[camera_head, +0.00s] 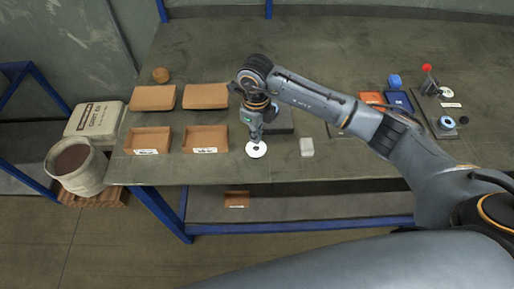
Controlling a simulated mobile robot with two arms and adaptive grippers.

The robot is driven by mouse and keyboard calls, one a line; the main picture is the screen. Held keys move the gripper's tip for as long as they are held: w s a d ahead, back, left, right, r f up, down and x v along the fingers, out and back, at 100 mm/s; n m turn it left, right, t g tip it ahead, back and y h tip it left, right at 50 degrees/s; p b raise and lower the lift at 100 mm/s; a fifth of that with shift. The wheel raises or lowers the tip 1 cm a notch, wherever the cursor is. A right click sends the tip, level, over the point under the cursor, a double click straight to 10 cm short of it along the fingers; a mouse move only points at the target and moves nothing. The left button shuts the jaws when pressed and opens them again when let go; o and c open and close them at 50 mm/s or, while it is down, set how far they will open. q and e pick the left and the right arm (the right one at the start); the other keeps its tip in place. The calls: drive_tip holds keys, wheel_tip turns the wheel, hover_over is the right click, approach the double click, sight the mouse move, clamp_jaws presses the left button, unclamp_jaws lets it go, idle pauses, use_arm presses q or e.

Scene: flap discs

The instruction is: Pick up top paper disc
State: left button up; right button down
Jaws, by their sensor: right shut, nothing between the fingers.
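A white round paper disc (256,150) with a dark centre lies near the front edge of the workbench. Whether it is one disc or a stack is too small to tell. My right gripper (256,138) points down at the disc's far edge, with its fingers shut and nothing between them. Whether the fingertips touch the disc cannot be made out. My left gripper is not in view.
Several brown trays (206,139) stand left of the disc. A small pale block (307,147) lies to its right, and a dark flat block (279,122) sits behind. A device with a red knob (427,68) stands far right. The bench's front edge (330,179) is close.

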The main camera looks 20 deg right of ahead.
sight(256, 150)
drive_tip(key=shift+f+b, duration=0.5)
drive_tip(key=shift+f, duration=0.05)
idle(0.4)
drive_tip(key=shift+s+a+p, duration=0.2)
drive_tip(key=shift+s+p, duration=0.05)
drive_tip(key=shift+s, duration=0.4)
drive_tip(key=shift+s+a+p, duration=0.15)
drive_tip(key=shift+s+p, duration=0.1)
drive_tip(key=shift+s, duration=0.4)
idle(0.6)
wheel_tip(256, 150, up, 6)
drive_tip(key=p, duration=0.3)
drive_tip(key=shift+p, duration=0.35)
drive_tip(key=c, duration=2)
unclamp_jaws()
drive_tip(key=shift+c, duration=0.2)
